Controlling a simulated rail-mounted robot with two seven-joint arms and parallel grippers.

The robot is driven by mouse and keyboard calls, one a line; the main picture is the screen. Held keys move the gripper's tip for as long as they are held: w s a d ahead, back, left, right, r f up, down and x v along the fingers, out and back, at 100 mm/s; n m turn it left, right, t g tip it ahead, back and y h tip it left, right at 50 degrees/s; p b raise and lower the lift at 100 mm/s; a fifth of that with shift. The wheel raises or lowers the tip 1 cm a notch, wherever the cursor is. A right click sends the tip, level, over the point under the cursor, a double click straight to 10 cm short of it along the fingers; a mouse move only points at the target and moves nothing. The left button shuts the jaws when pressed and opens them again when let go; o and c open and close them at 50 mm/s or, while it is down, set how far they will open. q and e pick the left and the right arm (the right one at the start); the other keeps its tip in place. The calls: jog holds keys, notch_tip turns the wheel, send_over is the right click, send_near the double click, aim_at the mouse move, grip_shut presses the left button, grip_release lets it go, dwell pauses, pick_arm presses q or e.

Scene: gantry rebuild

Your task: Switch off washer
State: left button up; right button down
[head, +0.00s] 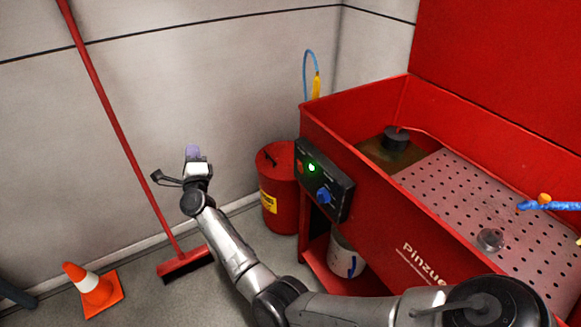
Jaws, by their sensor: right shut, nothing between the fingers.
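The red parts washer (420,220) stands at the right, with its raised red lid (500,60) behind it. A dark control panel (325,180) is mounted on its left end. My left gripper is not in view.
A red bin (277,190) with a yellow label stands left of the washer. A red broom (120,135) leans on the wall. An orange cone (92,290) stands at lower left. A white bucket (345,258) sits under the washer. The space between gripper and panel looks clear.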

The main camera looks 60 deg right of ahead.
jog(key=s+d+f+m+g+h, duration=0.45)
jog(key=s+f+m+g, duration=0.2)
jog(key=m+g, duration=0.6)
jog(key=s+a+f+m+g+y, duration=0.1)
jog(key=s+f+m+g+y, duration=0.1)
jog(key=s+m+g, duration=0.9)
jog(key=m+g, duration=0.2)
jog(key=m, duration=0.3)
jog(key=shift+a, duration=0.2)
jog(key=shift+s+y, duration=0.1)
jog(key=shift+y, duration=0.15)
jog(key=b, duration=0.2)
send_near(299, 164)
jog(key=x, duration=0.7)
jog(key=shift+d+f, duration=0.1)
jog(key=shift+f, duration=0.05)
jog(key=shift+s+d+t, duration=0.1)
jog(key=shift+d+t, duration=0.1)
jog(key=shift+t, duration=0.05)
